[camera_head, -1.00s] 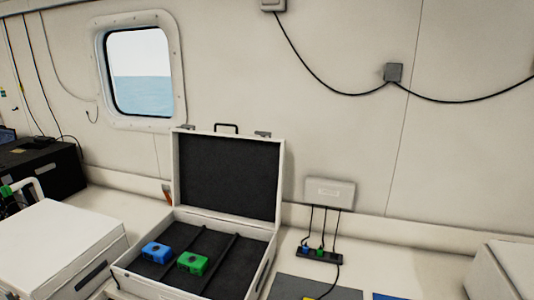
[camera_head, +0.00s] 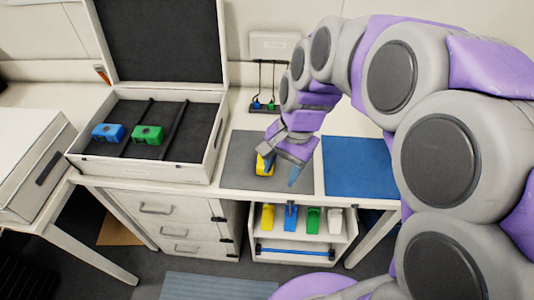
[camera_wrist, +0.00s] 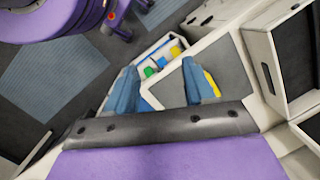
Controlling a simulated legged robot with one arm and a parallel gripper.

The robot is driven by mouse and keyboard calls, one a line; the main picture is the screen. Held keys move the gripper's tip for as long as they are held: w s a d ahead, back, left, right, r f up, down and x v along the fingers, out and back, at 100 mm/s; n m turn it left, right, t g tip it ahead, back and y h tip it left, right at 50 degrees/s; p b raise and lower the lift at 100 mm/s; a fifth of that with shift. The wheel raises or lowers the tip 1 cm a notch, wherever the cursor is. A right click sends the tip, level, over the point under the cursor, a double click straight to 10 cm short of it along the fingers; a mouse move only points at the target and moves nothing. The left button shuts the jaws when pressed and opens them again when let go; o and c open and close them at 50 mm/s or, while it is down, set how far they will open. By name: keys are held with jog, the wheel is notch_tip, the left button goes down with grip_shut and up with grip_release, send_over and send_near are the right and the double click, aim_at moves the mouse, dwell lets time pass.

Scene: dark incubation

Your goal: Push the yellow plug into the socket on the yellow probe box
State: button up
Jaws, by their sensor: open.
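The yellow probe box (camera_head: 263,166) sits on the grey mat (camera_head: 240,150) on the bench, partly hidden by my gripper. My gripper (camera_head: 281,168) reaches down over the mat with blue fingertips, one beside the yellow box and one to its right. In the wrist view my gripper (camera_wrist: 160,88) has its two blue fingers wide apart with nothing between them. A yellow part (camera_wrist: 212,83) shows just past the right finger there. I cannot make out a separate yellow plug or the box's socket; they may be hidden behind the gripper.
An open case (camera_head: 190,165) at left holds a blue box (camera_head: 108,133) and a green box (camera_head: 148,135). A strip (camera_head: 264,107) with blue and green plugs stands behind. A blue mat (camera_head: 358,165) lies right. Several coloured items stand in a shelf (camera_head: 300,240) below.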

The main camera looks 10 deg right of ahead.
jog(key=w+d+f+m, duration=0.2)
jog(key=w+d+m, duration=0.1)
jog(key=w, duration=0.4)
jog(key=w+d+f+m+t+y, duration=0.1)
jog(key=w+d+f+m, duration=0.1)
jog(key=w+m, duration=0.3)
jog(key=w+d+f+m+t+y+b, duration=0.1)
jog(key=w+d+m, duration=0.3)
jog(key=w, duration=0.4)
jog(key=shift+w+f+m, duration=0.3)
jog(key=shift+f+m, duration=0.1)
jog(key=shift+m, duration=0.1)
jog(key=shift+a+f, duration=0.1)
jog(key=b+x, duration=0.3)
jog(key=x, duration=0.9)
jog(key=shift+w+a, duration=0.1)
jog(key=shift+w, duration=0.05)
jog(key=b+x, duration=0.2)
jog(key=x, duration=0.3)
jog(key=shift+w+f, duration=0.1)
jog(key=shift+f, duration=0.05)
jog(key=shift+c, duration=0.2)
